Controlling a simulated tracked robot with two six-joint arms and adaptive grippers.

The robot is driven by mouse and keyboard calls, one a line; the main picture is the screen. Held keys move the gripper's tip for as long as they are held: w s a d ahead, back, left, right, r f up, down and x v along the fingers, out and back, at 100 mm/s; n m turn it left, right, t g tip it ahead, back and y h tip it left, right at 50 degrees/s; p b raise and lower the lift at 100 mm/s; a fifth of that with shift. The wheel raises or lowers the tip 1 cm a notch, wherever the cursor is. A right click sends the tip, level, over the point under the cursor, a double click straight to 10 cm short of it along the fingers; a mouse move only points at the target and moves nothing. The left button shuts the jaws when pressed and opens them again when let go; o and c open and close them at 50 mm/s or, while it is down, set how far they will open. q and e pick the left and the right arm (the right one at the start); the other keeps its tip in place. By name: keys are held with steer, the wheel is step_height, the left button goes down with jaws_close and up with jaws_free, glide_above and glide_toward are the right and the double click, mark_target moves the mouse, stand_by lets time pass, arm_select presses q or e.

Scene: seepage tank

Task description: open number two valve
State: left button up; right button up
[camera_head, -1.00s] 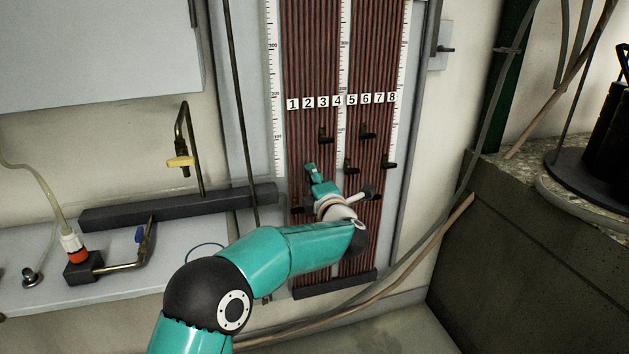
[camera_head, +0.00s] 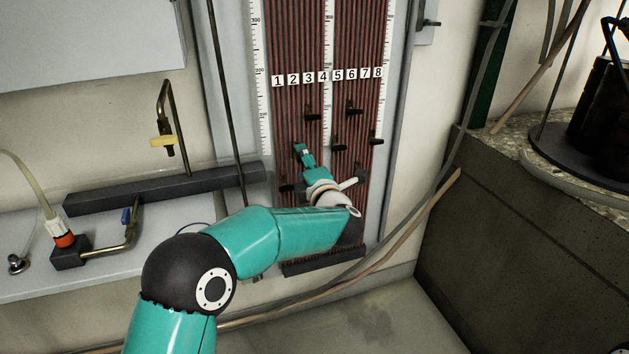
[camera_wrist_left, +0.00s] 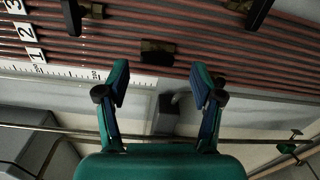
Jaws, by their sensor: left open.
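The board of red-brown tubes (camera_head: 318,45) carries number labels 1 to 8 and several small black valves. My left gripper (camera_head: 303,150) is in front of the board below labels 2 and 3, pointing up and slightly left. In the left wrist view its two fingers (camera_wrist_left: 160,76) are open and apart with nothing between them. A black valve (camera_wrist_left: 158,52) lies just beyond the gap between the fingertips. It looks in line with label 2 (camera_wrist_left: 28,32), and the gripper seems to hide it in the head view. My right gripper is not in view.
Other black valves (camera_head: 312,113) stick out around my left gripper. A dark bar with a yellow-handled pipe (camera_head: 162,141) and a blue-handled pipe stand at left. A stone-topped block (camera_head: 520,220) stands at right.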

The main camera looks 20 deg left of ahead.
arm_select(q)
steer(key=v, duration=0.9)
steer(key=shift+w+a+f, duration=0.1)
